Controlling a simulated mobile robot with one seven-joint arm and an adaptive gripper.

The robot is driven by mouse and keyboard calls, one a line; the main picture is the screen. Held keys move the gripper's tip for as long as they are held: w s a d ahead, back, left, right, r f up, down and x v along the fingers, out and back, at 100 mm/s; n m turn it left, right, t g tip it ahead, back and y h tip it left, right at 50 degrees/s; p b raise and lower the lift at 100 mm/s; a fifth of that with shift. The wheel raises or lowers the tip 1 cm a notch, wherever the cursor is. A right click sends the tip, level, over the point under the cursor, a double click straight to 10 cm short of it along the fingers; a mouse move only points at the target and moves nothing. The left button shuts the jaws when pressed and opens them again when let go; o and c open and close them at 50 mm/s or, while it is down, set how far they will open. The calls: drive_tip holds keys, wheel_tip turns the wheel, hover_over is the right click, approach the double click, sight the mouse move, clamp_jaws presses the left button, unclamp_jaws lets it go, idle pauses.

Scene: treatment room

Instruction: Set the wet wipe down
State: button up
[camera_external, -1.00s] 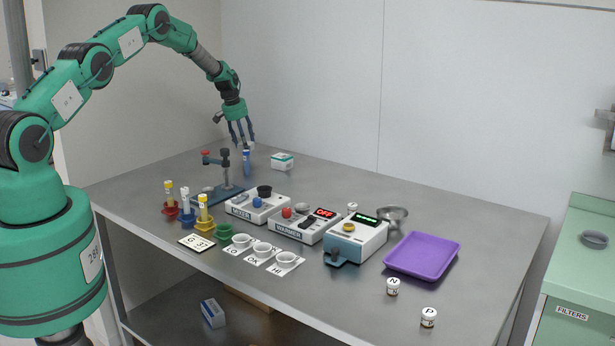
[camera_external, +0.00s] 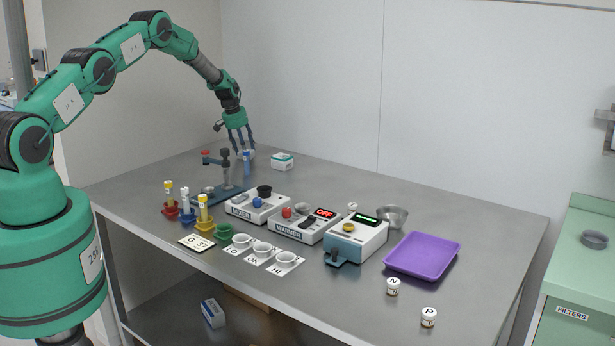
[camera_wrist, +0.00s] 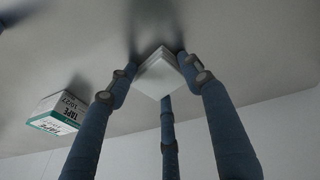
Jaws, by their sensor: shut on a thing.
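The wet wipe (camera_wrist: 160,75) is a small white folded square pad, seen in the wrist view between my blue fingers. My gripper (camera_wrist: 158,62) is shut on it, with fingers at its sides and one below it in the picture. In the outside view my gripper (camera_external: 244,151) points down over the back left of the grey table, close to the surface. The wipe shows there only as a small pale patch at the fingertips. Whether it touches the table I cannot tell.
A white and green tape box (camera_external: 282,161) stands just right of my gripper; it also shows in the wrist view (camera_wrist: 60,112). The back of the table (camera_external: 345,185) is clear.

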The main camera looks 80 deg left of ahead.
drive_tip(key=shift+f, duration=0.1)
drive_tip(key=o, duration=0.8)
drive_tip(key=shift+r, duration=0.2)
drive_tip(key=shift+p+v, duration=0.3)
drive_tip(key=shift+v, duration=5.6)
